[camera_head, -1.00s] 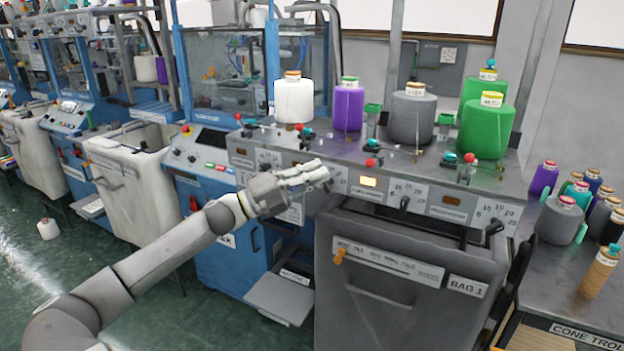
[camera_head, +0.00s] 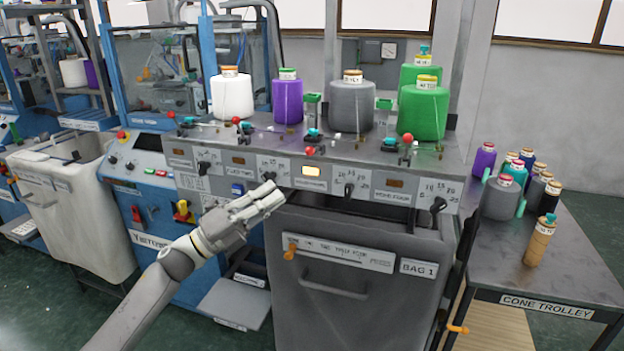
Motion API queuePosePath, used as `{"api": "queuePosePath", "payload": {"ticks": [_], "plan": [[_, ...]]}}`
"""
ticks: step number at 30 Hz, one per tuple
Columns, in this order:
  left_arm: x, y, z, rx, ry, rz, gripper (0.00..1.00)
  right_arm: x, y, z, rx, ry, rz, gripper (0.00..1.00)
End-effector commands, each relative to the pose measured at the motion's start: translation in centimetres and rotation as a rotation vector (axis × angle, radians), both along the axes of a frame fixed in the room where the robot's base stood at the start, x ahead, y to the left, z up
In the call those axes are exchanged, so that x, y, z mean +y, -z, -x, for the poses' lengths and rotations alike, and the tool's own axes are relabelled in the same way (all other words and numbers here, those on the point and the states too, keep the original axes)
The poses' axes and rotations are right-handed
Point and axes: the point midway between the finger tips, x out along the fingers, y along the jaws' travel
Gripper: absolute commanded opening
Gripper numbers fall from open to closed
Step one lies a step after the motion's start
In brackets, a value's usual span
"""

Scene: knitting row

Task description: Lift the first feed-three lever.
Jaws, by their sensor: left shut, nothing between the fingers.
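A grey machine panel (camera_head: 345,205) has several red-knobbed levers along its top. The lever with a red knob (camera_head: 310,151) above the lit yellow lamp (camera_head: 311,171) sits low; the label under that lamp is too small to read surely. Another red-knobbed lever (camera_head: 408,139) to its right and one (camera_head: 235,120) to its left stand higher. My left gripper (camera_head: 276,196) is shut and empty, in front of the panel, below and left of the low knob and apart from it in the picture. My right gripper is not in view.
White (camera_head: 231,97), purple (camera_head: 287,101), grey (camera_head: 352,106) and green (camera_head: 423,112) yarn cones stand on the machine top behind the levers. Black handles (camera_head: 349,189) stick out of the panel front. A grey bin (camera_head: 350,290) hangs below. A cone trolley (camera_head: 560,265) stands at right.

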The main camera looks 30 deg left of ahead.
Motion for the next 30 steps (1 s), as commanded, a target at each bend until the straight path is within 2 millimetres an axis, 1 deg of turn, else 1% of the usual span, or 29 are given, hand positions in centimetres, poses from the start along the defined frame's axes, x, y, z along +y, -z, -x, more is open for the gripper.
{"api": "queuePosePath", "payload": {"ticks": [1,3,7,12,24,27,30], "plan": [[-0.5,1.1,0.4,-0.023,-0.005,0.004,0.00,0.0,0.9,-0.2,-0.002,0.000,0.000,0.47],[-1.1,1.8,0.8,-0.046,-0.013,-0.003,0.00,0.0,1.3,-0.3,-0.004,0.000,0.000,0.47],[-2.0,2.9,1.4,-0.072,-0.028,-0.015,0.00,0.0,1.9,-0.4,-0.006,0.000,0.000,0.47],[-2.4,3.5,1.7,-0.087,-0.039,-0.026,0.00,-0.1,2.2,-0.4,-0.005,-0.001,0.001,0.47],[-2.6,3.4,1.7,-0.088,-0.040,-0.027,0.00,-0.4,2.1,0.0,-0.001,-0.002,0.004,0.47],[-2.8,2.9,1.2,-0.090,-0.039,-0.027,0.00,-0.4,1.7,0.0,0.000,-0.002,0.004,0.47],[-3.4,2.1,0.2,-0.090,-0.040,-0.026,0.00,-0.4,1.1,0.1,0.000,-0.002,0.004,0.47]]}}
